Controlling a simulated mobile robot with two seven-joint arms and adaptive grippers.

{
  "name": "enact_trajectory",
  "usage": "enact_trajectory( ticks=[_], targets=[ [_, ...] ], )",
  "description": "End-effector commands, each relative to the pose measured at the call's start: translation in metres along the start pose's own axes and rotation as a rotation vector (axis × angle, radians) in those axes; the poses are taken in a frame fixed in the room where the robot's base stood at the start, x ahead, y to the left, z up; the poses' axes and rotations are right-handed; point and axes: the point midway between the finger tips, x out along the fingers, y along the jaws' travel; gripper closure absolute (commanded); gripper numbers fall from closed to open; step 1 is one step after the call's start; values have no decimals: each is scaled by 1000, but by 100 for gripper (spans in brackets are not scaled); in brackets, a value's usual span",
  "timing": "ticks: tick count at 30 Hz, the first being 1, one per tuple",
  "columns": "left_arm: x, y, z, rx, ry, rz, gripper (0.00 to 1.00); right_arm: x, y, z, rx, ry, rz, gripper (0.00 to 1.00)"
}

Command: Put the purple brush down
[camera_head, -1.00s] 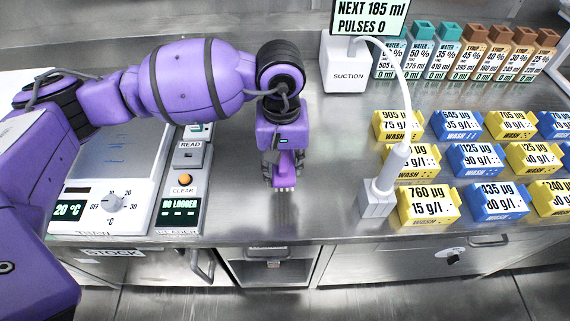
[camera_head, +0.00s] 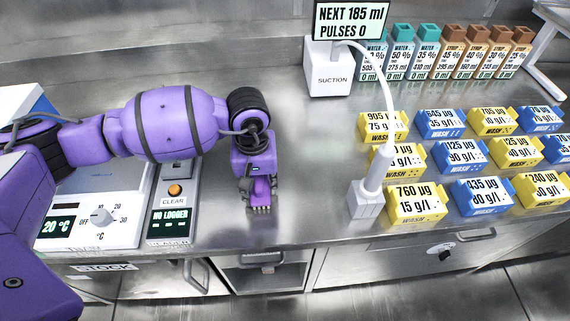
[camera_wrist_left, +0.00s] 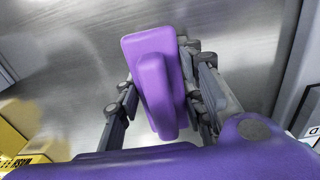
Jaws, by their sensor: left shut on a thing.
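My left gripper (camera_head: 258,194) points down over the steel worktop, near its front edge. In the left wrist view its fingers (camera_wrist_left: 165,100) are closed around the purple brush (camera_wrist_left: 155,75), which has a rounded block with a raised grip. In the head view the brush (camera_head: 261,200) shows between and below the fingers, with pale bristle tips at its lower end. The bristles look close to the worktop; I cannot tell whether they touch it. My right gripper is not in view.
The worktop (camera_head: 300,150) around the brush is clear. A logger box (camera_head: 170,215) and a temperature unit (camera_head: 85,225) stand to the left. A suction wand in its holder (camera_head: 366,205) and several yellow and blue wash boxes (camera_head: 415,205) stand to the right.

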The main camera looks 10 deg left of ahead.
Motion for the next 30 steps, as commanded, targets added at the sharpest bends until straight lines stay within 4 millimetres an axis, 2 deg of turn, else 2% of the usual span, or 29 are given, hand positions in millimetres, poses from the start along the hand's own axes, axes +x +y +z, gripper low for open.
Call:
enact_trajectory(
  ticks=[2,3,6,15,20,30],
  targets=[
    [6,-1,1,-1,-4,-2,100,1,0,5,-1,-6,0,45],
    [4,-1,1,-1,-3,-2,59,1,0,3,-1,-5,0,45],
    [4,-1,1,-1,-3,-2,46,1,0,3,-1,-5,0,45],
    [3,-1,1,-1,-2,-1,45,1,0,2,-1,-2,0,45],
    [-10,0,-1,-1,1,0,45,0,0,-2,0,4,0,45],
    [-81,0,-1,0,2,0,45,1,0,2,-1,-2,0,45]
  ],
)
